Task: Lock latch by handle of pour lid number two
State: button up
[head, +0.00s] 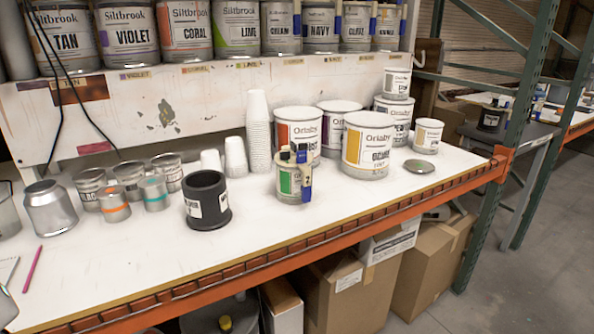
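A blue handle (306,181) with a pale mark that looks like a 2 runs down the can's right front side. The lid's latch is too small to tell whether it is locked or not. My gripper is not in view.
A black pot (207,205) stands left of the green-label can. Large Orlaby cans (367,145) stand close behind and right. Stacked white cups (259,135) are behind. A loose lid (421,170) lies at right. An orange beam (300,237) borders the front. Bare bench surrounds the can's front.

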aim_at(285, 155)
jog(key=i+j+z, duration=0.75)
